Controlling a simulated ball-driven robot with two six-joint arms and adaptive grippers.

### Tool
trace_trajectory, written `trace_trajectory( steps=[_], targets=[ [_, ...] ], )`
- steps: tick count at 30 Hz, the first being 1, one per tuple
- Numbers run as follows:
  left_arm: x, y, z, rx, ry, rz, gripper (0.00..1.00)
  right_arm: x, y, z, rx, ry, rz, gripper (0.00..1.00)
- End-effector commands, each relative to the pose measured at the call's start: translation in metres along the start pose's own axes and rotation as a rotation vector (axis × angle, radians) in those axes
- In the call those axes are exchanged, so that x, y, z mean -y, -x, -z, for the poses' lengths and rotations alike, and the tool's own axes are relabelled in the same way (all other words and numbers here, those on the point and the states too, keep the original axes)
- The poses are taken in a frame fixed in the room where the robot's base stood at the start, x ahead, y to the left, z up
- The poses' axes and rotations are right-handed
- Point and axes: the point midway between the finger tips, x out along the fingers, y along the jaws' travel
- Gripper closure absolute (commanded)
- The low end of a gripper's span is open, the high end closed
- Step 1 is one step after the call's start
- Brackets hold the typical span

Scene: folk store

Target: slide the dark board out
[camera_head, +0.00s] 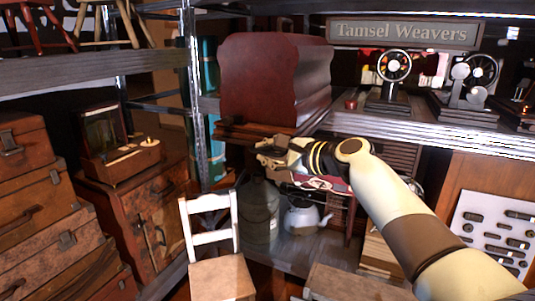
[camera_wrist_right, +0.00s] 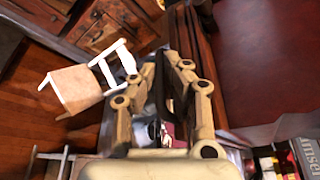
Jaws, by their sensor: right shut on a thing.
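Thin dark boards (camera_head: 232,131) lie flat under the large red-brown chest (camera_head: 275,80) on the shelf, their front edges sticking out below it. My right gripper (camera_head: 265,150) is at that front edge, reached in from the right. In the right wrist view its fingers (camera_wrist_right: 162,75) are shut on a thin dark board (camera_wrist_right: 159,88), seen edge-on between them. The board's far part is hidden by the fingers and the stack. The chest also fills the upper right of the right wrist view (camera_wrist_right: 268,60). My left gripper is not in view.
Sewing machines (camera_head: 394,75) stand on the shelf to the right. Below are a white chair (camera_head: 210,224), a dark jug (camera_head: 259,212) and a pale kettle (camera_head: 303,219). Stacked suitcases (camera_head: 40,215) fill the left. A metal post (camera_head: 197,100) rises left of the chest.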

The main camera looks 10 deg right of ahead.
Motion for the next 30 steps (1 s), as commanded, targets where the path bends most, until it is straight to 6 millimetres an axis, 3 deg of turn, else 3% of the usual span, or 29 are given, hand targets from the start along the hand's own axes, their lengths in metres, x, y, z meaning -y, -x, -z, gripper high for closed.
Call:
trace_trajectory(
  steps=[7, 8, 13, 23, 30],
  targets=[
    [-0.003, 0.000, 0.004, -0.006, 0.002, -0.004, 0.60, 0.000, 0.000, 0.001, -0.001, -0.001, 0.000, 1.00],
    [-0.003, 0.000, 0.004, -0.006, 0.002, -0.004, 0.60, 0.000, 0.000, 0.001, -0.001, -0.001, 0.000, 0.87],
    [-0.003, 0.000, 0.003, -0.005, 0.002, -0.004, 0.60, 0.000, 0.000, 0.000, -0.001, -0.001, 0.000, 0.67],
    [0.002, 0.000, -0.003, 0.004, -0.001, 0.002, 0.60, 0.000, 0.005, 0.001, -0.001, 0.000, 0.001, 0.67],
    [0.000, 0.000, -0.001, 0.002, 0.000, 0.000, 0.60, -0.001, 0.049, 0.002, -0.003, 0.004, -0.001, 0.67]
  ],
)
